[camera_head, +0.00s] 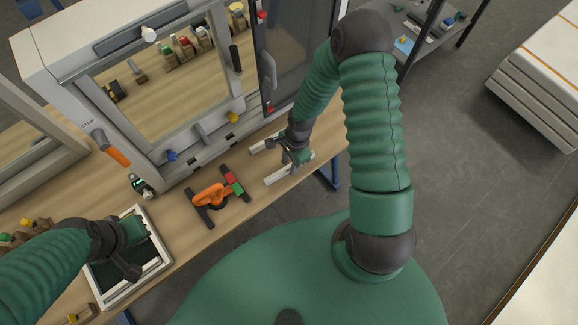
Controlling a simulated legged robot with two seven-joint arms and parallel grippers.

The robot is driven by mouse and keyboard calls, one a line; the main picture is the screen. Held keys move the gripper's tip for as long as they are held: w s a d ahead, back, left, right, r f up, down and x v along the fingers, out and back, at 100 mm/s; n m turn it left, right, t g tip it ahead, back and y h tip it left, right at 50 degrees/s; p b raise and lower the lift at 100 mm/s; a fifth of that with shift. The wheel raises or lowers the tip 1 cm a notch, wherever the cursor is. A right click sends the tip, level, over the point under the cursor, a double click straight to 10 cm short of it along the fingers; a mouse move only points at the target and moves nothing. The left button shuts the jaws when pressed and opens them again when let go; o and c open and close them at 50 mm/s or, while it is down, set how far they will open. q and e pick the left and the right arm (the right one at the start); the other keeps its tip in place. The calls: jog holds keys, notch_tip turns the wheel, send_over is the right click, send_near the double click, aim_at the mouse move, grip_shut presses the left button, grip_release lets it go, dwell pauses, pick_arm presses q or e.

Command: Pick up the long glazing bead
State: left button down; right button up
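Two pale strips lie on the wooden bench under my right gripper. The nearer, longer-looking strip (277,176) looks like the long glazing bead. The other strip (259,147) lies behind it, roughly parallel and partly hidden by my gripper. My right gripper (287,158) is low over the strips, pointing down. Its fingers are too small and overlapped to tell whether they are open or touch a strip. My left gripper (128,268) is over a white-rimmed dark tray (160,264) at the lower left. Its fingertips are not clear.
An orange tool with dark bars (210,195) and red and green blocks (234,183) lies left of the strips. A white window frame (190,135) stands behind them. An orange-handled tool (110,148) is at its left.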

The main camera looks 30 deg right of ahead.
jog(key=shift+d, duration=0.15)
grip_shut()
jog(key=shift+r, duration=0.1)
